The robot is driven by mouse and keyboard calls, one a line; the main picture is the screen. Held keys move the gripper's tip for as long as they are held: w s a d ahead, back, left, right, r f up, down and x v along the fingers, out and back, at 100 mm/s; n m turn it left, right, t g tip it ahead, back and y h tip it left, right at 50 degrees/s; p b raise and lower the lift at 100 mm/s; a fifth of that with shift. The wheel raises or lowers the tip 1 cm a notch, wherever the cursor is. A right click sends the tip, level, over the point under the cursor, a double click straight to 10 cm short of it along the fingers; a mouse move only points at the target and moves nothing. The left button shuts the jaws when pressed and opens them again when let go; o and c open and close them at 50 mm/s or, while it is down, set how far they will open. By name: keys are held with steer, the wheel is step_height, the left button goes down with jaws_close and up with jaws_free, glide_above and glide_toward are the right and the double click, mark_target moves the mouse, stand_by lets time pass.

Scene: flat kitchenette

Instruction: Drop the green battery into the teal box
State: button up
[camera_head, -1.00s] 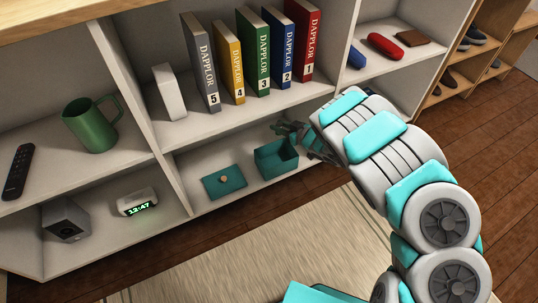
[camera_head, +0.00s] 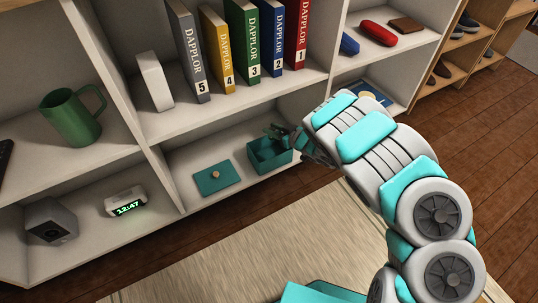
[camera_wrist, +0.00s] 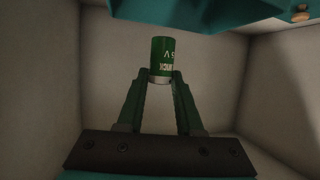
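The teal box (camera_head: 270,162) stands open on the bottom shelf of the middle bay. My gripper (camera_head: 283,135) reaches into that bay from the right, at the box's upper edge. In the wrist view my gripper (camera_wrist: 160,82) has its two fingertips closed on the lower end of the green battery (camera_wrist: 162,57), which is upright in that picture. A teal surface (camera_wrist: 220,12) crosses the top of the wrist view, apart from the battery. The battery is too small to make out clearly in the head view.
A flat teal lid (camera_head: 218,178) with a round knob lies left of the box. Upright dividers and the shelf above (camera_head: 235,110) enclose the bay. A digital clock (camera_head: 126,202) and a grey speaker (camera_head: 50,220) stand in the left bay.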

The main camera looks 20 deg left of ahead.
steer(key=o, duration=0.5)
steer(key=shift+c, duration=0.2)
steer(key=v, duration=0.7)
steer(key=shift+s+d+p, duration=0.2)
steer(key=shift+d+p, duration=0.15)
steer(key=shift+r, duration=0.1)
